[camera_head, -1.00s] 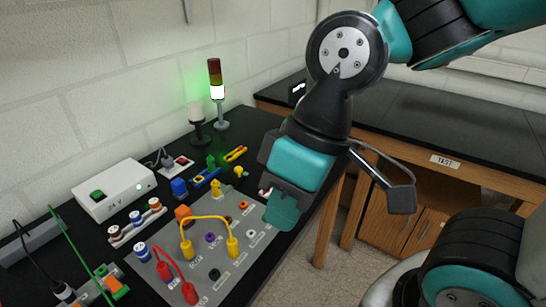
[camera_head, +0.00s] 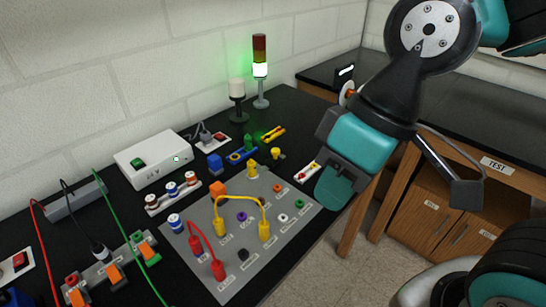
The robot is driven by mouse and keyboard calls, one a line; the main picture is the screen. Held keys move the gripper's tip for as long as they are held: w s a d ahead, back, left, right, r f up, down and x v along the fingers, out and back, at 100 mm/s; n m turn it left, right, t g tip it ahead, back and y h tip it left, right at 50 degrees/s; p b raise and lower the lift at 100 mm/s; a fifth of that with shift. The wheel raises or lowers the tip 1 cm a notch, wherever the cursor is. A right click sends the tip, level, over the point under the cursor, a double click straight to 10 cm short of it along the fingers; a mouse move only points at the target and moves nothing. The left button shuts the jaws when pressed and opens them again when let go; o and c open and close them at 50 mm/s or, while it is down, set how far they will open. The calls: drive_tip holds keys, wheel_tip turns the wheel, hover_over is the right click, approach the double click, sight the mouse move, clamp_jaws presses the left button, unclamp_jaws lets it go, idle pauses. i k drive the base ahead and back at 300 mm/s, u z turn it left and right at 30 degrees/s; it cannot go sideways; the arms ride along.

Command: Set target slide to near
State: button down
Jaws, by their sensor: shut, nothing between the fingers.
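A small white strip with a red piece on it (camera_head: 308,172) lies at the right edge of the black table, beside the grey board. It looks like a slide, but I cannot be sure it is the target slide. My gripper (camera_head: 332,198) is shut and empty, pointing down just right of this strip in the picture. Its teal fingers cover the table edge there and may hide part of the strip. I cannot tell whether they touch it.
The grey board (camera_head: 222,273) carries red and yellow plug leads and several coloured sockets. A white box (camera_head: 152,160), small coloured parts and a signal tower (camera_head: 260,70) stand behind it. A block with orange levers (camera_head: 113,275) and cables is at left. Another bench (camera_head: 465,125) stands at right.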

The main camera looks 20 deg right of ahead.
sight(273, 160)
drive_tip(key=z, duration=1.35)
drive_tip(key=i, duration=0.75)
drive_tip(key=u, duration=2.3)
